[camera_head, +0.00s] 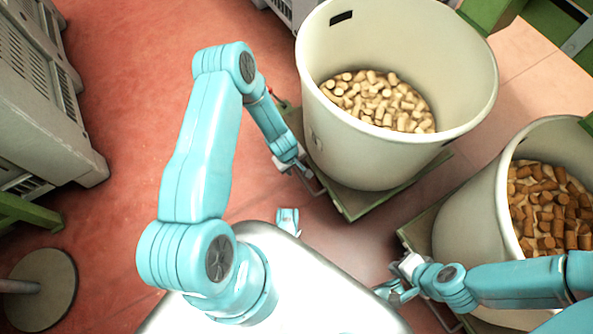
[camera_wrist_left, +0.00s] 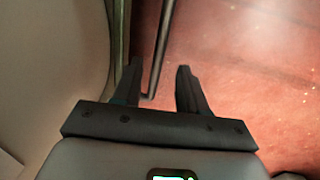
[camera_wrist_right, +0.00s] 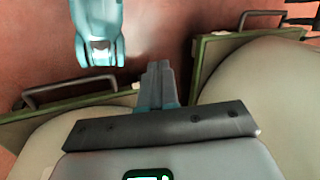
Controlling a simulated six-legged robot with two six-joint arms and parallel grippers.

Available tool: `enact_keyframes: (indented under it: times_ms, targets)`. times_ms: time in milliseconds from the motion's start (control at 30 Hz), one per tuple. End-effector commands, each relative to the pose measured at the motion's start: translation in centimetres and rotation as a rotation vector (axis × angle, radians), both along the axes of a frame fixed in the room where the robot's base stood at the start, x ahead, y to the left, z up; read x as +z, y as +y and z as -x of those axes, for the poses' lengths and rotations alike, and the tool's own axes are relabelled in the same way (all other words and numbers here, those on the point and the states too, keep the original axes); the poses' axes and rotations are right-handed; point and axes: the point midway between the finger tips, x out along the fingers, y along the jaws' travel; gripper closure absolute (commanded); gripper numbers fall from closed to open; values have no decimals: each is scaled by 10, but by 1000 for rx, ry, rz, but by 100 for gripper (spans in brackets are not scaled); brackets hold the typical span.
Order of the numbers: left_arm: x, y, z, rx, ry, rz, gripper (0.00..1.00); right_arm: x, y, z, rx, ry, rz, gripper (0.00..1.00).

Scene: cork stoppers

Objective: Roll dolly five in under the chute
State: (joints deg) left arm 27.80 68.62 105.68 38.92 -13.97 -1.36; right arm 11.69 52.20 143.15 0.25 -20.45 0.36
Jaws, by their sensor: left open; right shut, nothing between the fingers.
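A pale bin (camera_head: 330,125) of light corks stands on a green dolly (camera_head: 350,208). A second pale bin (camera_head: 470,215) of brown corks stands on another dolly (camera_head: 415,228) at the right. No number is readable on either dolly. My left gripper (camera_head: 300,168) is open at the first dolly's handle (camera_head: 316,186). In the left wrist view its fingers (camera_wrist_left: 158,66) stand on either side of the thin metal handle bar (camera_wrist_left: 161,50), not closed on it. My right gripper (camera_head: 385,288) is shut and empty, beside the second dolly. I cannot make out the chute for certain.
Green frame parts (camera_head: 555,40) stand at the top right. A grey slatted crate (camera_head: 45,90) is at the left, with a round base (camera_head: 42,288) below it. Red floor (camera_head: 120,215) is clear between the crate and my left arm.

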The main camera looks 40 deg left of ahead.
Motion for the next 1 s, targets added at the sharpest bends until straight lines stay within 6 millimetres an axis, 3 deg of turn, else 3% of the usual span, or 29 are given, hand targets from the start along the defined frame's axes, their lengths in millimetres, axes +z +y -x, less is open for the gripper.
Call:
enact_keyframes:
  times_ms: [33, 200, 633, 767, 1000]
  targets:
    - [-16, -1, -2, -1, 0, 1, 58, -10, -1, -4, -2, -14, 2, 100]
    - [-38, -2, -8, -2, 0, 0, 58, -21, -2, -14, -4, -47, 9, 100]
    - [-46, 0, -11, -2, -1, -1, 58, -23, -3, -18, -5, -62, 11, 100]
    - [-46, 0, -11, -2, -1, 0, 100, -23, -3, -18, -6, -62, 11, 100]
    - [-46, -1, -11, -2, -1, 0, 100, -23, -3, -18, -6, -62, 11, 100]
